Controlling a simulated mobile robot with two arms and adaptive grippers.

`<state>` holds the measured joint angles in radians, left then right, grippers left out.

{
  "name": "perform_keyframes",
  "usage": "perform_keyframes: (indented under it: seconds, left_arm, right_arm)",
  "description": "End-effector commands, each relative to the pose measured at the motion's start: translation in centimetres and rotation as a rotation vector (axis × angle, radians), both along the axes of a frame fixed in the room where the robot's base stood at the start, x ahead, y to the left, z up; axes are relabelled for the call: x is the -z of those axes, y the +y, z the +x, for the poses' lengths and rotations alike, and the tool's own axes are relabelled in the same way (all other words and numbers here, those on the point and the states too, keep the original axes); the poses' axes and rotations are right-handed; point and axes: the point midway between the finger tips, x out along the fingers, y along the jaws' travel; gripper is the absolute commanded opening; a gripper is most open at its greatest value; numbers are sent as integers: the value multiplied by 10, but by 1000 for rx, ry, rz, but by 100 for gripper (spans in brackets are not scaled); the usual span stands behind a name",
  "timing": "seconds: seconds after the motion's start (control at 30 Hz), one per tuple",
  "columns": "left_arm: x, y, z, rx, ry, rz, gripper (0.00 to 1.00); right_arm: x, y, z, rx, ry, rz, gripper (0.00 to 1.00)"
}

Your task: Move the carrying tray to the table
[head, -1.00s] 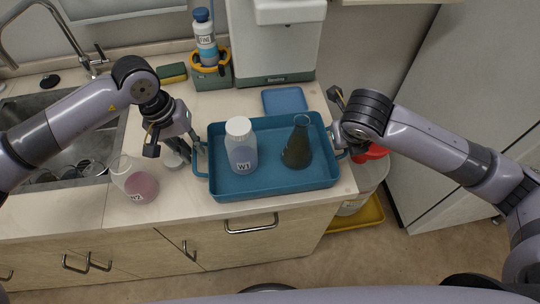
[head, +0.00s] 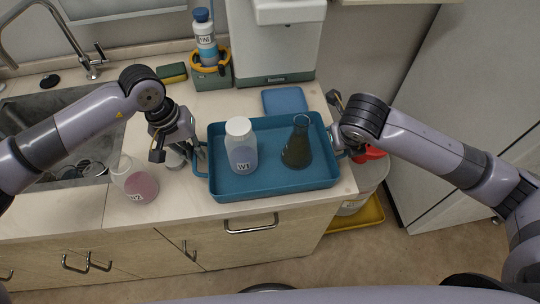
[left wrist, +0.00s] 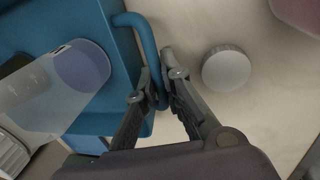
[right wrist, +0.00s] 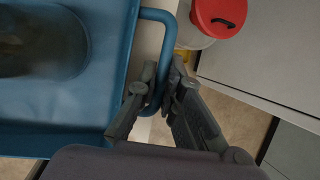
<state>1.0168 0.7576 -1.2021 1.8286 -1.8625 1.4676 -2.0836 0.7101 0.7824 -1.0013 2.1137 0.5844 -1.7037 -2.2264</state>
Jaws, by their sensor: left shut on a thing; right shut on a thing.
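The blue carrying tray (head: 274,187) sits on the counter near its front edge, with a handle at each short end. A white-capped bottle labelled W1 (head: 242,152) and a conical flask of dark liquid (head: 297,150) stand upright in it. My left gripper (head: 196,152) is shut on the tray's left handle; the left wrist view shows the fingers (left wrist: 160,85) on either side of the blue bar. My right gripper (head: 340,147) is at the right handle; in the right wrist view its fingers (right wrist: 160,90) are closed around the bar.
A flask of pink liquid labelled W2 (head: 136,180) stands left of the tray, near the sink (head: 65,150). A white machine (head: 275,45) and a blue pad (head: 285,101) are behind. A red-lidded bin (head: 372,172) stands at the right.

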Motion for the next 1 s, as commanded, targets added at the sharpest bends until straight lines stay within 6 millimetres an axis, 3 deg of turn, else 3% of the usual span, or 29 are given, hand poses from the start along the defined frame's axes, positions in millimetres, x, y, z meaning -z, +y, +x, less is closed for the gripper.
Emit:
perform_keyframes:
  seconds: [0.63,1.0]
  left_arm:
    - [-4,0,1,0,-2,-2,0]
    - [-33,0,1,0,-2,-2,0]
  right_arm:
    - [-4,0,1,-2,-3,1,0]
    - [-33,0,0,-2,-3,1,0]
